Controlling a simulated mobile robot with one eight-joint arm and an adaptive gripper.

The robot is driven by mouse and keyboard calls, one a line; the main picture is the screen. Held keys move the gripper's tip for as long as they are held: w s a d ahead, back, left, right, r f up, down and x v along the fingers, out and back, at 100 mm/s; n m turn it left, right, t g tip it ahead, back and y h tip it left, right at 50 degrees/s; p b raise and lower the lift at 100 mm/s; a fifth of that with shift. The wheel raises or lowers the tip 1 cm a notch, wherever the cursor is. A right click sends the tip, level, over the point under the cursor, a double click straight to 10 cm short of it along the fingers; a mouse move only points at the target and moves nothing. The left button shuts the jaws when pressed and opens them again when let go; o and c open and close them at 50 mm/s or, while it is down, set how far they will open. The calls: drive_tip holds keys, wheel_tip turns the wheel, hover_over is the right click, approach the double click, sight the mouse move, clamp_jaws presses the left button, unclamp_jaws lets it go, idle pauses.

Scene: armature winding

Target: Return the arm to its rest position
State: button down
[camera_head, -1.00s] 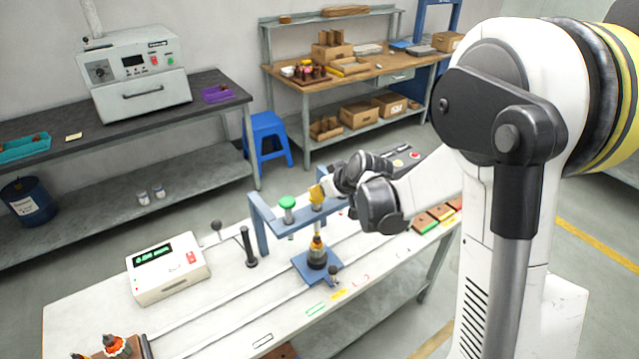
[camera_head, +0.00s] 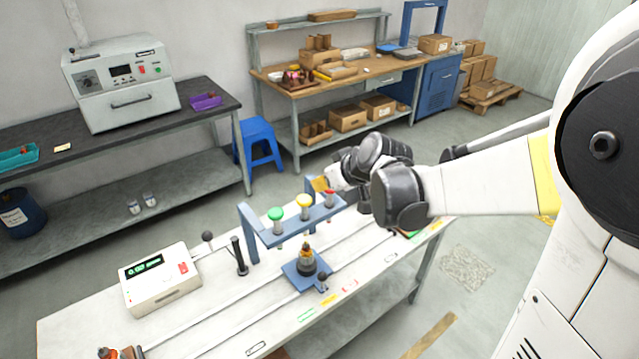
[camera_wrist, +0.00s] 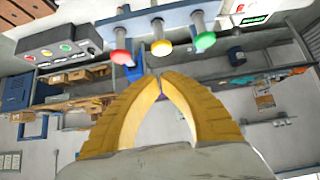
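My gripper (camera_head: 320,184) shows in the head view above the work table, behind the blue gantry frame and near its red button (camera_head: 329,194). In the wrist view, the two yellow fingers of my gripper (camera_wrist: 157,75) curve together and meet at their tips, with nothing seen between them. My arm reaches in from the right and hides part of the table's right end. In the wrist view the picture is upside down, and the fingertips point past the gantry's buttons, apart from them.
The gantry (camera_head: 262,237) carries green, yellow and red buttons over a blue fixture (camera_head: 306,274) holding an armature. A white meter box (camera_head: 160,280) and a black post (camera_head: 239,256) stand to the left. A blue stool (camera_head: 258,142) and a wooden bench (camera_head: 335,80) stand behind, beyond free floor.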

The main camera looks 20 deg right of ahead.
drive_tip(key=s+a+f+m+g+h+b, duration=0.1)
drive_tip(key=s+f+b, duration=0.6)
drive_tip(key=s, duration=0.5)
drive_tip(key=s+a+f+m+h+b, duration=0.1)
drive_tip(key=s+f+m+b, duration=0.1)
drive_tip(key=s+f+b, duration=0.6)
drive_tip(key=s+b, duration=0.3)
drive_tip(key=s, duration=0.1)
drive_tip(key=shift+f+m+g+h+b, duration=0.2)
drive_tip(key=shift+m+g+h+b, duration=0.1)
drive_tip(key=shift+g, duration=0.1)
